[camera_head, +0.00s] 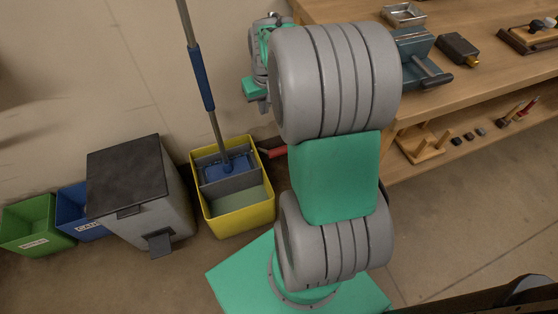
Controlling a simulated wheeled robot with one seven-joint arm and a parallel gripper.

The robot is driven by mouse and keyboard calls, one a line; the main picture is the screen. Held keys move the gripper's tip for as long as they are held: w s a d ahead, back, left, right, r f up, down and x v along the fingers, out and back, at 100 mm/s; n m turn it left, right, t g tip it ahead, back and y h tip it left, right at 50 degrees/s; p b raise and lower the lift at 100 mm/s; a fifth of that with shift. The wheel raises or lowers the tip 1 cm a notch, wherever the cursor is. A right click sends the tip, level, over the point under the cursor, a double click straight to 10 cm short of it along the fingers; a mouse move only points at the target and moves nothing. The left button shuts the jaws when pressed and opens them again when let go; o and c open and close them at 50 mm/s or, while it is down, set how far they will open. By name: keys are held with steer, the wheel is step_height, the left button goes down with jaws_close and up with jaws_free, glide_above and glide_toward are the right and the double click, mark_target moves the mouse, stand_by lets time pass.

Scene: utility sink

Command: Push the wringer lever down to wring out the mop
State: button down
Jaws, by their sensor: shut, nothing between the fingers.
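The yellow mop bucket (244,219) stands on the floor left of my arm, with a grey wringer (233,184) across its far part. The mop (202,80) stands upright at a slight tilt, with a grey pole and blue grip. Its blue head (227,165) sits in the wringer. The red-ended wringer lever (274,153) sticks out to the right from the bucket's far right side, and its right end is close to or behind my arm. My gripper (264,107) is partly hidden by my arm; it is shut and empty, above the lever in the picture and apart from it.
A grey bin with a black lid (127,168) stands left of the bucket, with blue (72,205) and green (35,222) bins beyond. A wooden workbench (465,90) with a vise (420,60) is at right. The wall is behind the mop.

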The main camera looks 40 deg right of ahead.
steer(key=w+d+f+b, duration=0.1)
steer(key=d+f+b, duration=0.1)
steer(key=d+f, duration=0.4)
step_height(320, 180, down, 3)
steer(key=shift+f+m, duration=0.1)
steer(key=shift+m, duration=0.3)
steer(key=shift+f, duration=0.1)
steer(key=shift+s+a+f+b+x, duration=0.1)
steer(key=shift+s+b+x, duration=0.6)
steer(key=shift+x, duration=1.4)
steer(key=shift+s+a+f+b+x, duration=0.1)
steer(key=shift+s+b+x, duration=0.15)
steer(key=shift+b+x, duration=1.35)
steer(key=shift+s+a+f+b+x, duration=0.15)
steer(key=shift+s+b+x, duration=0.25)
steer(key=shift+x, duration=2.15)
steer(key=shift+s, duration=0.15)
